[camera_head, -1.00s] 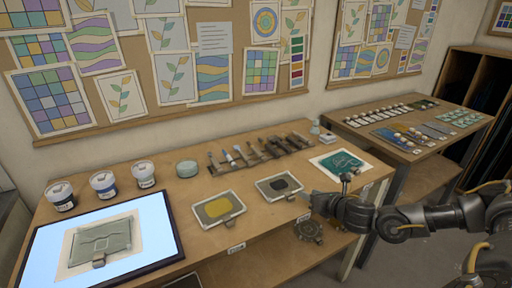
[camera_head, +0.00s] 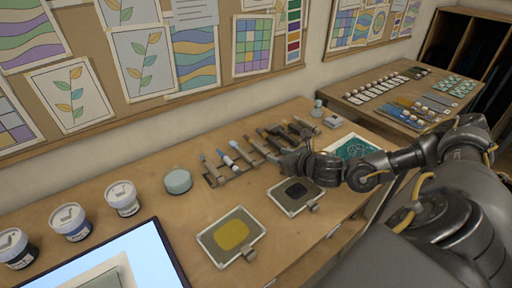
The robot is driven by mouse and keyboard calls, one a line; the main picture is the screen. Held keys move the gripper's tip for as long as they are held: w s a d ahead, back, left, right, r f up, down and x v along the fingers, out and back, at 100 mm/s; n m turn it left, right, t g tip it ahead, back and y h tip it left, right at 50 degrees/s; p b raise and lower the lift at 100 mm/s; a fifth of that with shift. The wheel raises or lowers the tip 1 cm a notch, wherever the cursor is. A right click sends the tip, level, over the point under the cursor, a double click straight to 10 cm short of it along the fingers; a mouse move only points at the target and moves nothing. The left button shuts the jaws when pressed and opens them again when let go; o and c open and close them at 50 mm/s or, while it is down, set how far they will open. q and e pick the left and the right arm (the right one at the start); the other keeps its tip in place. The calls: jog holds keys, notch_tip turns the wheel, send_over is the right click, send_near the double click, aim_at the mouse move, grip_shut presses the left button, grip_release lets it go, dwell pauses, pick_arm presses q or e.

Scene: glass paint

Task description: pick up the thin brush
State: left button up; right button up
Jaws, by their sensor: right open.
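Several brushes lie side by side on a dark rack (camera_head: 211,181) on the wooden table. Near its left end is a brush with a blue section (camera_head: 228,161). The brushes are small in view, and I cannot tell for certain which one is the thin brush. My right gripper (camera_head: 284,159) reaches in from the right, low at the right part of the brush row. Its jaws are open, and the gripper hides part of the brushes there. I cannot tell whether it touches any brush. My left gripper is out of view.
A yellow paint tray (camera_head: 232,235) and a dark paint tray (camera_head: 295,194) lie in front of the rack. A round green container (camera_head: 178,181) and lidded jars (camera_head: 122,198) stand left. A light panel (camera_head: 138,258) lies front left. A teal piece (camera_head: 357,148) lies behind my right arm.

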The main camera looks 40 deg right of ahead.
aim_at(262, 148)
jog(key=w, duration=0.1)
jog(key=w+d+f+p, duration=0.1)
jog(key=w, duration=0.1)
jog(key=shift+f, duration=0.1)
jog(key=shift+w+f+p, duration=0.3)
jog(key=shift+w+f, duration=0.05)
jog(key=shift+w, duration=0.4)
jog(key=p+x, duration=0.2)
jog(key=x, duration=0.2)
jog(key=shift+w+p, duration=0.2)
jog(key=shift+p, duration=0.1)
jog(key=shift+w, duration=0.2)
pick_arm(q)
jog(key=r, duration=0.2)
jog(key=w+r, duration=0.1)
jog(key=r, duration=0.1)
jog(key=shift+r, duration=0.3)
pick_arm(e)
jog(key=shift+f, duration=0.1)
jog(key=shift+c, duration=0.3)
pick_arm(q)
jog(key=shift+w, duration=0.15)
pick_arm(e)
grip_shut()
